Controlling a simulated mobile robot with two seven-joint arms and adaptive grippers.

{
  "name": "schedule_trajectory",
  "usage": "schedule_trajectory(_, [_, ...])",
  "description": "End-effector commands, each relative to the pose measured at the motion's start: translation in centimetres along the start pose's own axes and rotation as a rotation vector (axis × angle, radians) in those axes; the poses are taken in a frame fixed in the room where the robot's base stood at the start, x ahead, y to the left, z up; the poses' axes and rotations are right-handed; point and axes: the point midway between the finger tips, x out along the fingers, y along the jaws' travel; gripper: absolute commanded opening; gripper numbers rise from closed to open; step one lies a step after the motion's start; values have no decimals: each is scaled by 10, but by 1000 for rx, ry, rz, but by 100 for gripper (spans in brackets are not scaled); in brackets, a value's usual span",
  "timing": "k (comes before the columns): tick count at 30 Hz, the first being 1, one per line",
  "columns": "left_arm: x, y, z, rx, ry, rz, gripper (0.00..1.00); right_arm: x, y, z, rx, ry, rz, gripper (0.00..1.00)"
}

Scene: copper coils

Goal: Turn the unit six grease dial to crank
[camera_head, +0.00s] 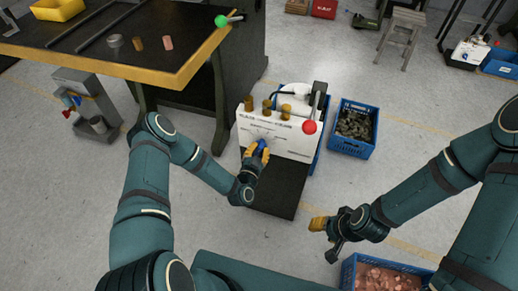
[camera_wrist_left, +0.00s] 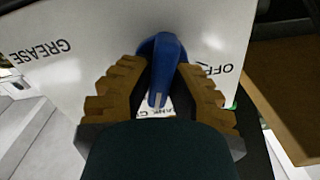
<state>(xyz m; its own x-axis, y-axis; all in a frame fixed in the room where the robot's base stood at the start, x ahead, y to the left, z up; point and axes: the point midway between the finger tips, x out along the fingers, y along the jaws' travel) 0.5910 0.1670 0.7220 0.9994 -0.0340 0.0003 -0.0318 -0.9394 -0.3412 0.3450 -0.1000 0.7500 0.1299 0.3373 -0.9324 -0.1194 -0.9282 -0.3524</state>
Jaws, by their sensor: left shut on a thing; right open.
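A white unit (camera_head: 296,146) stands on a dark base, with printed lettering on its sloped panel. Its blue dial (camera_head: 264,143) sits on the panel, largely covered by my left gripper (camera_head: 257,151) in the head view. In the left wrist view the blue dial (camera_wrist_left: 163,58) is between the two ribbed fingers of my left gripper (camera_wrist_left: 160,82), which is shut on it. The dial's white-marked end points down in that picture. GREASE is printed at left and OFF at right; lettering below the dial is mostly hidden. My right gripper (camera_head: 320,226) is open and empty, away from the unit.
A red-ball lever (camera_head: 310,126) and brass cylinders (camera_head: 267,106) are on the unit. A blue crate (camera_head: 353,146) stands to its right. A dark workbench (camera_head: 150,58) is at upper left. A crate of copper pieces (camera_head: 348,272) is at lower right.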

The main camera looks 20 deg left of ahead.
Motion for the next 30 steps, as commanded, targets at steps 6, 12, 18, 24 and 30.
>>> schedule_trajectory(6, [2, -1, -1, 3, 4, -3, 0, 0, 0, 0, 0, 0, 0, 47])
schedule_trajectory(12, [1, -1, -1, 2, 4, -3, 47, 0, 0, 0, 0, 0, 0, 47])
schedule_trajectory(18, [1, 0, -1, 2, 2, -1, 48, 0, 0, 0, 0, 0, 0, 47])
schedule_trajectory(24, [-4, 0, 0, 1, 0, 1, 48, 0, 0, 0, 0, 0, 0, 47])
schedule_trajectory(30, [-33, 0, 0, 0, -1, 3, 48, 0, 0, 0, 0, 0, 0, 47])
